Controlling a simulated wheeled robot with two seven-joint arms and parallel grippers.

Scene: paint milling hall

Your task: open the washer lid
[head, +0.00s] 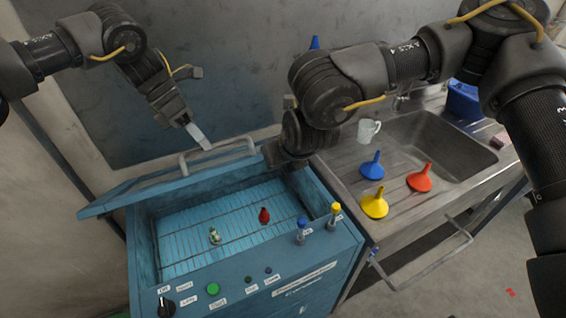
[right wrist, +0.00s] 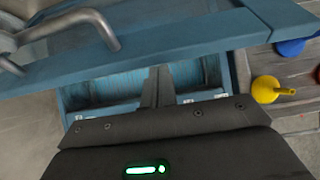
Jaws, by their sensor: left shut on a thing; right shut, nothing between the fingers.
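The blue washer (head: 345,262) stands in the lower middle of the head view. Its lid (head: 135,190) is partly raised, tilted, with a grey bar handle (head: 225,152) on top, and the wire-racked inside shows. My right gripper (head: 275,155) is shut and empty at the lid's right end. In the right wrist view its dark fingers (right wrist: 158,80) reach the lid's edge (right wrist: 150,48); I cannot tell whether they touch it. My left gripper (head: 187,122) is shut on a pale strip (head: 198,136), close to the handle; whether the strip touches the handle is unclear.
A red piece (head: 264,215) and a pale green piece (head: 215,236) are inside the washer. A blue-topped vial (head: 301,232) and a yellow-topped vial (head: 334,216) stand on its front ledge. Blue (head: 372,166), yellow (head: 375,206) and red (head: 420,180) funnels and a white mug (head: 367,131) are beside the sink (head: 440,145).

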